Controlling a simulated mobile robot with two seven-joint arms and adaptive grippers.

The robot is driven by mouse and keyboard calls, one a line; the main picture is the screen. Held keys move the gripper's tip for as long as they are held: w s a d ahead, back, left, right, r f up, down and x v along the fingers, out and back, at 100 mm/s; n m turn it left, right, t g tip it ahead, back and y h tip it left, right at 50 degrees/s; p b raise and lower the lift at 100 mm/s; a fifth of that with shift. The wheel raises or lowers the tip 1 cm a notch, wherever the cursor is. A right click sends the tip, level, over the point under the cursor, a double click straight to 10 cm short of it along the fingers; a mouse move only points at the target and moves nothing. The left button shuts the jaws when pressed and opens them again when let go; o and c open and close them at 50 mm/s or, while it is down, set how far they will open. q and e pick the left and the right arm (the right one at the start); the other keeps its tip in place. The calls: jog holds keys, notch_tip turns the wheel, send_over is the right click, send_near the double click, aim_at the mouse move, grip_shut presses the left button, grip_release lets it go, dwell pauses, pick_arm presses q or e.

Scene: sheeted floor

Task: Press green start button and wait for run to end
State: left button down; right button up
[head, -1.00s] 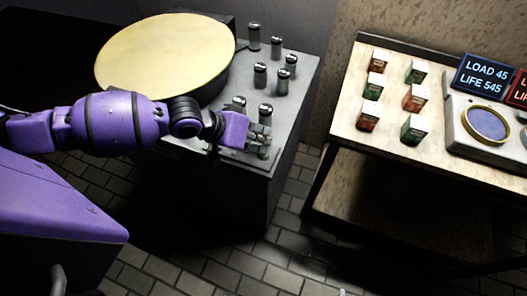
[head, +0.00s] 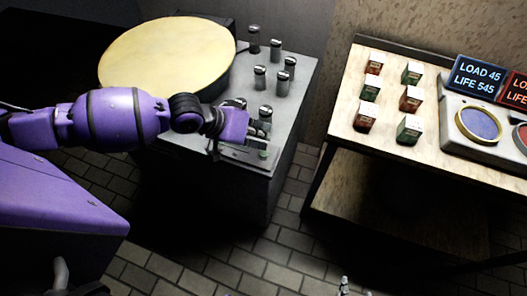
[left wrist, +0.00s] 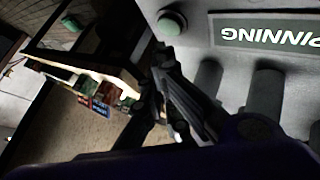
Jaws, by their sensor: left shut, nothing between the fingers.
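A grey machine (head: 300,82) with a round yellow lid (head: 165,58) stands left of centre. The green button (head: 263,154) shows small at its front edge. In the left wrist view the button (left wrist: 172,24) is a round green cap beside a lit display (left wrist: 268,32) reading "PINNING", upside down and cut off. My left gripper (left wrist: 165,62) is shut and empty, its dark fingertips close to the button but apart from it in the picture. In the head view its purple wrist hangs over the machine's front and the fingers are mostly hidden. Small pale tips at the bottom edge may be my right gripper (head: 345,285).
Several dark cylinders with silver tops (head: 275,50) stand on the machine near my left wrist. A wooden table (head: 390,62) to the right holds several small red and green boxes (head: 411,98), a "LOAD 45 LIFE 545" display (head: 477,77) and a gold-rimmed dial (head: 478,124). Tiled floor lies between.

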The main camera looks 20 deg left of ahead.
pick_arm(q)
notch_tip(320, 180, up, 4)
jog(key=shift+r+p, duration=0.1)
jog(key=shift+p, duration=0.95)
pick_arm(e)
jog(key=shift+t, duration=0.4)
jog(key=w+r, duration=0.1)
jog(key=r, duration=0.1)
jog(key=w+r, duration=0.2)
jog(key=shift+r, duration=0.1)
